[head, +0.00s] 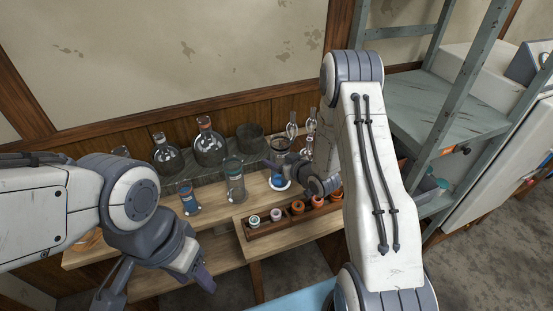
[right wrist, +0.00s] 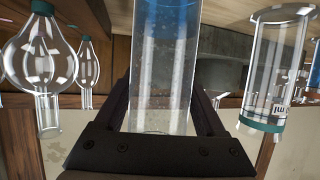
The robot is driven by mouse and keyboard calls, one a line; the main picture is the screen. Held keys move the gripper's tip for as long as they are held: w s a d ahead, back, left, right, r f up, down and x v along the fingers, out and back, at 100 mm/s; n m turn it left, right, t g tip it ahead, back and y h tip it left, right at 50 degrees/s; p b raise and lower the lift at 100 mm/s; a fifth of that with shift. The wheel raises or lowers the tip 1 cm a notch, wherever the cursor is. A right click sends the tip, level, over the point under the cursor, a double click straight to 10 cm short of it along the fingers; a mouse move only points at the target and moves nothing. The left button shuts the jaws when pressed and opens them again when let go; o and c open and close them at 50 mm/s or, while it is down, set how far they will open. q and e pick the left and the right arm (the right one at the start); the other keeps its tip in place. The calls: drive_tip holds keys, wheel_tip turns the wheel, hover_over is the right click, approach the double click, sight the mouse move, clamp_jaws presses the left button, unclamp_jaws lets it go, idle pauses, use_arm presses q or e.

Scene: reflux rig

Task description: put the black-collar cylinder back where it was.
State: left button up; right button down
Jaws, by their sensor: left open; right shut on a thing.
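A clear glass cylinder (head: 280,182) with blue at its lower end stands at the back of the bench, partly hidden by my right gripper (head: 288,166). Its rim looks dark in the head view, but the collar is too small to be sure of. In the right wrist view, which is upside down, the cylinder (right wrist: 163,65) is between the jaws of my right gripper (right wrist: 165,120), which is shut on it. Whether its base touches the surface I cannot tell. My left gripper (head: 155,288) is open and empty at the front left, away from the glassware.
A teal-collar cylinder (head: 235,182) and a blue-filled cylinder (head: 188,199) stand to the left. Flasks (head: 209,147) and a dark pot (head: 250,138) are behind. Bulbed glassware (right wrist: 48,65) is close to the right gripper. A wooden rack (head: 262,231) with several small containers lies in front.

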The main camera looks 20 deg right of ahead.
drive_tip(key=shift+f, duration=0.15)
unclamp_jaws()
